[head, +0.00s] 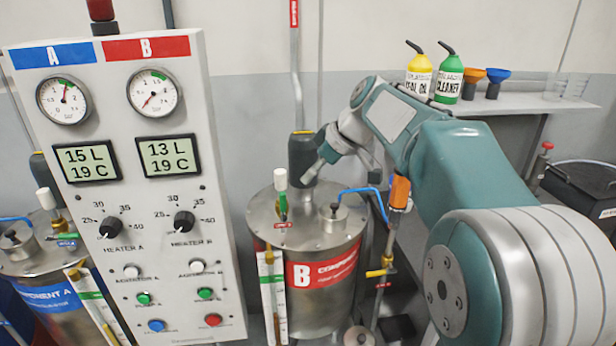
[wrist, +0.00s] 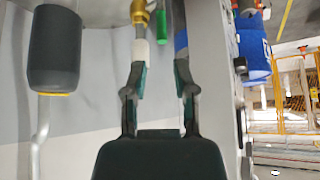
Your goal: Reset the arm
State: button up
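My arm reaches from the right of the head view towards tank B (head: 340,285), a steel drum with a red label. My gripper (head: 311,173) is small there, above the tank's lid and near the dark cylinder (head: 302,152). In the wrist view, my gripper (wrist: 158,68) shows two dark fingers standing apart, with nothing held between them. A white valve handle (wrist: 141,52) is seen near the left fingertip; I cannot tell whether they touch. The white-topped valve (head: 281,180) also shows in the head view.
The control panel (head: 130,215) with gauges and knobs stands left of tank B. Tank A (head: 50,300) is behind it. A shelf (head: 520,104) at right holds a yellow bottle (head: 418,76), a green bottle (head: 448,80), funnels and clear cups. A black bin (head: 580,190) stands below.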

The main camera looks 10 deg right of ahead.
jog(key=shift+s, duration=0.1)
jog(key=s+d+f+m+h, duration=0.1)
jog(key=s+f+m+h, duration=0.1)
jog(key=s, duration=0.8)
jog(key=s+d+f+m+t+h, duration=0.1)
jog(key=s+f+m, duration=0.4)
jog(key=s, duration=0.5)
jog(key=s+d+f+m+h, duration=0.2)
jog(key=s+f+m+h, duration=0.1)
jog(key=s, duration=0.7)
jog(key=shift+d+f+m+t, duration=0.3)
jog(key=shift+f+m+t, duration=0.1)
jog(key=shift+m, duration=0.2)
